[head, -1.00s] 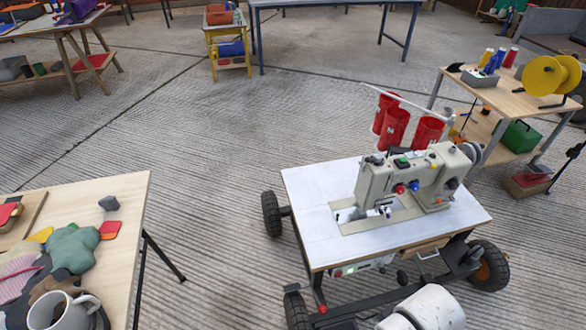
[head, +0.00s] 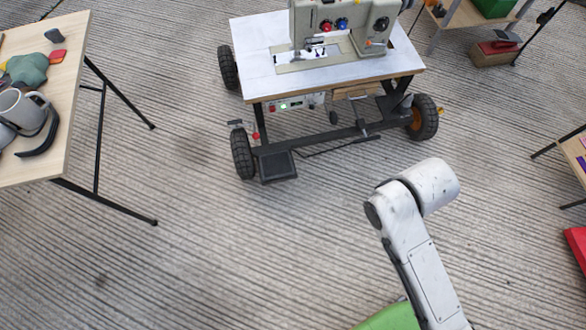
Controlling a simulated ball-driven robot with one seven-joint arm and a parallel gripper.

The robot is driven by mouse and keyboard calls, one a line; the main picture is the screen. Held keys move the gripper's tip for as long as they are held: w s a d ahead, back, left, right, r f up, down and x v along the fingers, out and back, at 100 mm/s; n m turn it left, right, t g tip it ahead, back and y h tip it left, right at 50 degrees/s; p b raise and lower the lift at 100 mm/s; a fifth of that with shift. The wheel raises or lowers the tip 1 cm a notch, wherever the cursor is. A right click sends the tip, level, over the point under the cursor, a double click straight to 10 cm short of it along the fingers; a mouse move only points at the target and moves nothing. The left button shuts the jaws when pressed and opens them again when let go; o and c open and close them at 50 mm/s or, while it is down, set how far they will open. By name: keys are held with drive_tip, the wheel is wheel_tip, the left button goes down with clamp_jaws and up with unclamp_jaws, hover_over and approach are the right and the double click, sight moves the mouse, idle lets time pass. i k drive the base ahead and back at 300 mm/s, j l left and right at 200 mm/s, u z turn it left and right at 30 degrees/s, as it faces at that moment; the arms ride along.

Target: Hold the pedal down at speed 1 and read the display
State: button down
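A sewing machine (head: 345,28) stands on a white wheeled table (head: 262,45) at the top middle of the head view. A black, flat pedal (head: 278,167) sits low beneath the table's front, beside the front left wheel. A small control box (head: 297,102) hangs under the table's front edge. It shows a green light and a red button. Any reading on it is too small to make out. My white arm reaches up at the lower right, apart from the pedal and table. My gripper does not show.
A wooden table (head: 62,95) with a mug (head: 22,108) and cloths stands at the left, on thin black legs. The ribbed concrete floor (head: 200,270) between it and my arm is clear. A red object (head: 577,245) lies at the right edge.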

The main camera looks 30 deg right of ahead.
sight(280, 164)
drive_tip(key=u, duration=0.1)
drive_tip(key=i+l+u, duration=0.1)
drive_tip(key=l+u, duration=0.15)
drive_tip(key=u, duration=0.15)
drive_tip(key=l+u, duration=0.4)
drive_tip(key=i+l+u, duration=0.15)
drive_tip(key=l, duration=0.6)
drive_tip(key=i+l+u, duration=0.1)
drive_tip(key=l, duration=0.65)
drive_tip(key=i+l+u, duration=0.15)
drive_tip(key=l, duration=0.6)
drive_tip(key=k, duration=0.05)
